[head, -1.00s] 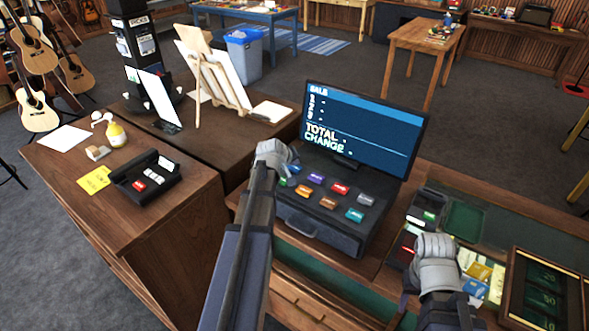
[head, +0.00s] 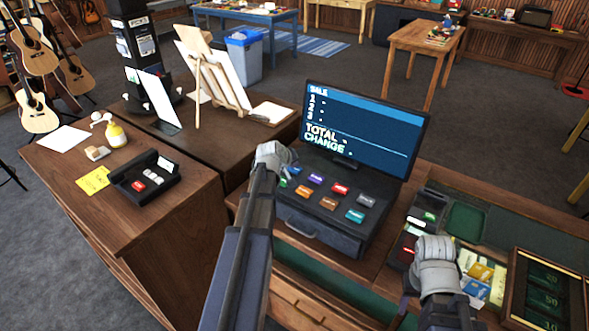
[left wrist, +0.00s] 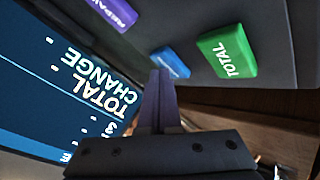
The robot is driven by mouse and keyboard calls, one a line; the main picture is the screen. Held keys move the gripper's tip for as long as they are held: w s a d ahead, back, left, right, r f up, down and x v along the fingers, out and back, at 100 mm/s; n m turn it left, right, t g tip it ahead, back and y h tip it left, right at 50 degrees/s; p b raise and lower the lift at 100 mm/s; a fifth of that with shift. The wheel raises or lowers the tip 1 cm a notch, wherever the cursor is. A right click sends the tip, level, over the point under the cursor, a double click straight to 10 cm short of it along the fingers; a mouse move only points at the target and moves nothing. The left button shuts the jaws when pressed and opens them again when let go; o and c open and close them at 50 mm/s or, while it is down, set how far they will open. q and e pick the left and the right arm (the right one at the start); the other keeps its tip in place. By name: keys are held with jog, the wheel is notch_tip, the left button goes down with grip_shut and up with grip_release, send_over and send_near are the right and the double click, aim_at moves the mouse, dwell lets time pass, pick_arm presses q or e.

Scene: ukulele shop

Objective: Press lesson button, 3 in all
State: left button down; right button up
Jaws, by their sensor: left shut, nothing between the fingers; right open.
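The till (head: 318,225) stands on the counter with several coloured buttons on its sloped top. In the left wrist view, a blue button (left wrist: 172,62) lies at the tips of my left gripper (left wrist: 161,80), between a purple button marked REPAIR (left wrist: 118,12) and the green TOTAL button (left wrist: 227,50). The blue button's label is too small and partly covered, so I cannot read it or tell whether the fingers touch it. My left gripper (head: 275,160) is shut and empty over the till's left side. My right gripper (head: 435,262) is open near the tray at right.
The till screen (head: 362,130) shows SALE, numbered rows with dashes, TOTAL and CHANGE; it rises close behind the buttons. A cash tray (head: 466,220) and a dark price board (head: 543,295) lie at right.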

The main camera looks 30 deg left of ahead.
aim_at(294, 170)
pick_arm(q)
jog(key=shift+f, duration=0.2)
jog(key=shift+r, duration=0.2)
jog(key=shift+r+p, duration=0.75)
notch_tip(294, 170, up, 5)
jog(key=p, duration=0.5)
dwell(2.6)
notch_tip(294, 170, up, 4)
jog(key=p, duration=0.3)
jog(key=shift+f+p, duration=0.1)
jog(key=shift+p, duration=0.3)
jog(key=shift+f, duration=0.15)
